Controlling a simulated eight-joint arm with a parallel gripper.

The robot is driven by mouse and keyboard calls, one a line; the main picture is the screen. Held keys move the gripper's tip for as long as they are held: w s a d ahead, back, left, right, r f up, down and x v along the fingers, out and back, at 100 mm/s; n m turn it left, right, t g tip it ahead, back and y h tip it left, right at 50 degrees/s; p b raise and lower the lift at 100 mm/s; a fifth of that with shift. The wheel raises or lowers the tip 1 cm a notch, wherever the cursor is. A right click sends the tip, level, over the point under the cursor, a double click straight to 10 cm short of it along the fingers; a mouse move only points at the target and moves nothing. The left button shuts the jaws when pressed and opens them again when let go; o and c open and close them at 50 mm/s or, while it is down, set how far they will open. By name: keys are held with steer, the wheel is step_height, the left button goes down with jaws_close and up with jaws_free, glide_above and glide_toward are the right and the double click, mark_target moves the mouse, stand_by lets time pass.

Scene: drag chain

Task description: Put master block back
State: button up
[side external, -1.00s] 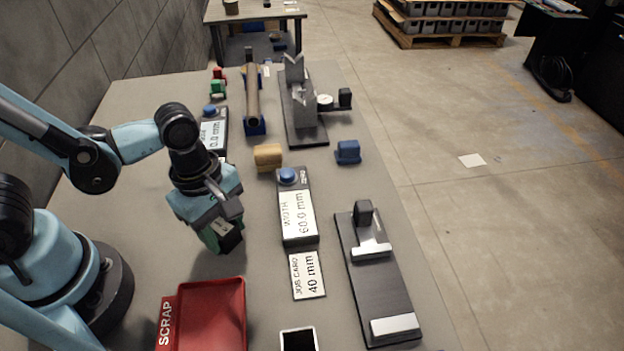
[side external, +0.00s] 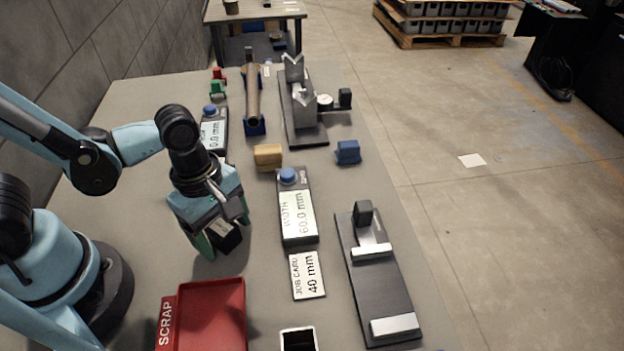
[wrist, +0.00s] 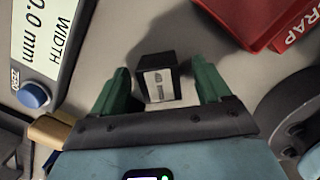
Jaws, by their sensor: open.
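A dark block with a pale label, which looks like the master block (wrist: 158,82), stands between my gripper's green fingers in the wrist view. Gaps show on both sides of it. It appears to rest on the table, and its label is too small to read. My gripper (wrist: 161,88) is open around it and points down. In the side view my gripper (side external: 224,240) is left of the width display, and the block (side external: 226,238) is partly hidden by the fingers.
A red scrap tray (side external: 212,315) lies in front of my gripper. The width display (side external: 298,215) reads 60.0 mm, beside a job card (side external: 307,275) reading 40 mm. A sliding gauge (side external: 380,285) lies at right. A tan block (side external: 268,156) and blue block (side external: 348,152) sit behind.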

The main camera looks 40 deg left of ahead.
step_height(320, 180, up, 12)
steer(key=a, duration=0.1)
steer(key=shift+a, duration=0.25)
stand_by(0.9)
steer(key=shift+w, duration=0.1)
steer(key=w+a+r+m+t+y, duration=0.1)
steer(key=w+a+m+t, duration=0.6)
steer(key=m, duration=1.1)
steer(key=shift+w+a, duration=0.3)
steer(key=shift+a, duration=0.75)
